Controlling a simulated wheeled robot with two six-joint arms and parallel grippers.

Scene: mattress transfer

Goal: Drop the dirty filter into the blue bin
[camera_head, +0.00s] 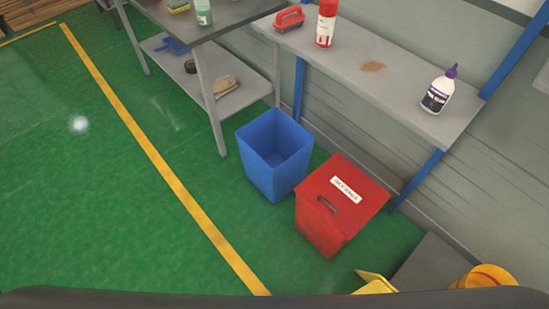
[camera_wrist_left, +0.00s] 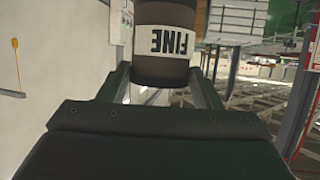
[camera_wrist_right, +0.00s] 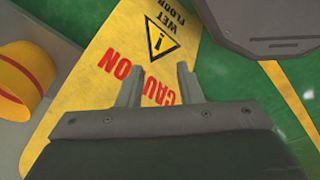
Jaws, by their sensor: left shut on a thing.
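The blue bin (camera_head: 258,166) stands open on the green floor in the head view, and its visible inside looks empty. My left gripper (camera_wrist_left: 163,82) is shut on a dark cylindrical filter (camera_wrist_left: 160,68) with a white label reading "FINE", seen in the left wrist view. The filter's top is cut off by the frame. My right gripper (camera_wrist_right: 158,72) is open and empty, with a yellow caution sign beyond it in the right wrist view. Neither gripper shows in the head view, so I cannot tell how far the filter is from the bin.
A red lidded bin (camera_head: 320,225) with a white label stands right beside the blue bin. A grey wall shelf (camera_head: 395,85) holds a red bottle and a white glue bottle. A table (camera_head: 200,25) stands behind left. The yellow caution sign (camera_wrist_right: 120,65) lies low. Green floor at left is clear.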

